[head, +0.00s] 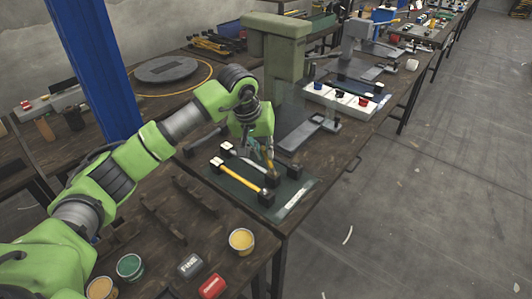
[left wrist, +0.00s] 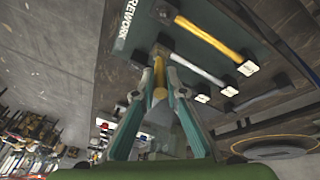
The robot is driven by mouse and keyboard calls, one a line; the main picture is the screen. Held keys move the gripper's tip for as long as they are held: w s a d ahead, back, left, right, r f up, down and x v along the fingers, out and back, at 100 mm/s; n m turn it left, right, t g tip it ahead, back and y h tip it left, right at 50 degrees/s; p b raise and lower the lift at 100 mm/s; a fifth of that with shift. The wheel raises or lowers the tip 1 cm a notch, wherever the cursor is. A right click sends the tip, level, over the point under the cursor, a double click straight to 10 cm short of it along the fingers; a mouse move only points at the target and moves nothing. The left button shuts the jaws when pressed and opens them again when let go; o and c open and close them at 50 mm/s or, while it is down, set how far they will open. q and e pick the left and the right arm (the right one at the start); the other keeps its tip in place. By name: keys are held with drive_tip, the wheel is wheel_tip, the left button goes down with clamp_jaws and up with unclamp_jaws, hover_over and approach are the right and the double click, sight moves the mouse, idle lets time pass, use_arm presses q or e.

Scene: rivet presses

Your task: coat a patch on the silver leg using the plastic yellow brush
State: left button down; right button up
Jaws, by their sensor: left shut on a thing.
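My left gripper (head: 267,160) is shut on the yellow brush (head: 270,154), over the right end of the dark green mat (head: 228,182). In the left wrist view the brush (left wrist: 160,73) shows as a yellow piece between the fingers (left wrist: 161,88). The silver leg (head: 246,160) lies on the mat between black end blocks, partly behind the gripper. It also shows in the left wrist view (left wrist: 196,66). The brush is close to its right end; whether they touch I cannot tell. A yellow leg (head: 240,177) lies parallel, nearer the front. My right gripper is out of view.
Open pots of yellow (head: 241,240), green (head: 130,266) and tan paint (head: 101,288) stand on the front table, with a dark box (head: 190,266) and a red box (head: 212,287). A green press (head: 284,48) stands behind the mat.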

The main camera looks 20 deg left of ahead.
use_arm(q)
drive_tip(key=shift+r, duration=0.15)
drive_tip(key=shift+r+p, duration=1.6)
drive_tip(key=shift+r, duration=1.35)
drive_tip(key=shift+r+p, duration=0.75)
drive_tip(key=shift+r, duration=0.7)
drive_tip(key=shift+f, duration=0.1)
